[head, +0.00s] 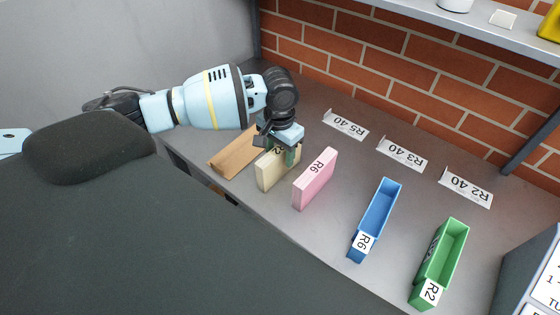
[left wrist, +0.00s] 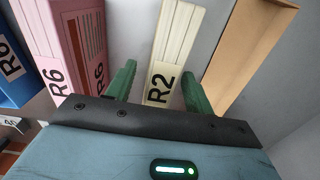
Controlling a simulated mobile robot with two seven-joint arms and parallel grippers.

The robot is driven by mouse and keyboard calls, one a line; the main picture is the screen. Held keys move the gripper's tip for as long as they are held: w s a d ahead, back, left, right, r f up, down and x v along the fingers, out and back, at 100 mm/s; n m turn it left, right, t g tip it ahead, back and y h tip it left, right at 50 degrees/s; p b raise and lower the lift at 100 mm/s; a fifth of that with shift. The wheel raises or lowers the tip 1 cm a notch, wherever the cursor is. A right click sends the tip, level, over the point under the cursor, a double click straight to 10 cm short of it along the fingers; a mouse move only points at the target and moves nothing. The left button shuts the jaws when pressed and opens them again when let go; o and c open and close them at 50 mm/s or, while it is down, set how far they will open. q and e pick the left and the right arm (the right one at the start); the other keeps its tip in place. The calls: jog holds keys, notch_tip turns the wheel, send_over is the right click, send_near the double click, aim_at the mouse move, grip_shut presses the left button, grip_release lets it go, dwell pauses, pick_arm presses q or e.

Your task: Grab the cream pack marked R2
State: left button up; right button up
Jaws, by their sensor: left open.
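The cream pack marked R2 (head: 268,175) stands upright on the grey table, between a brown tray and a pink pack. In the left wrist view the cream pack (left wrist: 174,50) shows its R2 label facing the camera. My left gripper (head: 287,156) is over the pack's far end in the head view. In the left wrist view its two green fingers (left wrist: 158,88) are open, one on each side of the pack, with gaps showing between finger and pack. The fingertips are partly hidden in the head view. My right gripper is not in view.
The pink pack marked R6 (head: 315,180) stands close on the right of the cream one. The brown tray (head: 228,160) is close on the left. A blue tray R6 (head: 380,207) and a green tray R2 (head: 436,270) stand further right. Cards lie before the brick wall.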

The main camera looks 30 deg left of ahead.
pick_arm(q)
jog(key=shift+f, duration=0.75)
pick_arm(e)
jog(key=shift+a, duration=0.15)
pick_arm(q)
jog(key=shift+c, duration=0.3)
grip_shut()
jog(key=shift+r, duration=0.1)
